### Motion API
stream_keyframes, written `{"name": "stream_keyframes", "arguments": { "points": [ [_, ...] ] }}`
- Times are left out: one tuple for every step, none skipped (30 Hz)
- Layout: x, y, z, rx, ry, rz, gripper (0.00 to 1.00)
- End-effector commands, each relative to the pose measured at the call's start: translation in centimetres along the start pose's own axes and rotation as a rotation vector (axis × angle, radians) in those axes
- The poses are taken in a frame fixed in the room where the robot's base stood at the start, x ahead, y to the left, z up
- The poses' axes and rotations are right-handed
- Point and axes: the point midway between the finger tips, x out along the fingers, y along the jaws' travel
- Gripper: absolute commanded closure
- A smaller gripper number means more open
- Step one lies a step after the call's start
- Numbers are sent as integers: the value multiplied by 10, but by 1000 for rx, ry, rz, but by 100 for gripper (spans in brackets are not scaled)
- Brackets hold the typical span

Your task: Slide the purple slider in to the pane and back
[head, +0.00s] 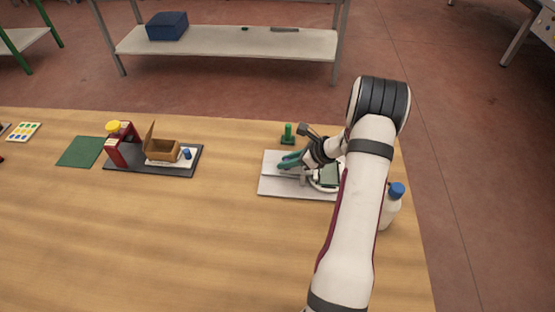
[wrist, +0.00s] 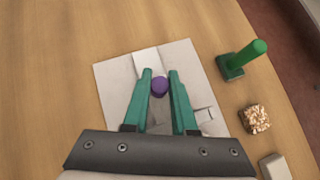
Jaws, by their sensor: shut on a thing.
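The purple slider (wrist: 159,85) shows in the wrist view as a round purple knob between the fingertips of my gripper (wrist: 160,82). The green fingers are shut on it, one on each side. In the head view my gripper (head: 288,162) is low over the pale edger plate (head: 275,187), and the purple knob is hidden there. The plate also shows in the wrist view (wrist: 115,75), lying on the wooden table. I cannot make out the pane clearly; my fingers and wrist hide part of the plate.
A green peg on a block (head: 288,134) stands just behind the plate. A sponge-like block (wrist: 255,119) lies nearby. A white bottle with a blue cap (head: 391,205) stands right of my arm. A dark tray with a box (head: 160,165) is at left. The table's front middle is clear.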

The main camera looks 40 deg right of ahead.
Motion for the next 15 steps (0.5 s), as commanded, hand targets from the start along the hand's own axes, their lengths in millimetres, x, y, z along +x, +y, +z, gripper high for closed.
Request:
{"name": "stream_keyframes", "arguments": {
  "points": [
    [-2,-2,-2,0,2,-3,100],
    [-3,-2,-3,0,3,-3,100],
    [-3,-2,-3,0,3,-4,100],
    [-3,-2,-3,0,4,-4,100],
    [-3,-2,-3,0,4,-5,100],
    [-3,-2,-3,-1,4,-5,100],
    [-3,-2,-3,-1,5,-5,100],
    [-3,-2,-3,-1,5,-6,100],
    [-3,-2,-4,-1,6,-6,68],
    [-3,-2,-4,-1,6,-6,62],
    [-3,-2,-3,-1,5,-6,57],
    [-3,-2,-3,-1,5,-5,50],
    [-3,-2,-3,-1,5,-5,44],
    [-3,-2,-3,-1,5,-5,44],
    [-3,-2,-3,-1,4,-4,44]
  ]
}}
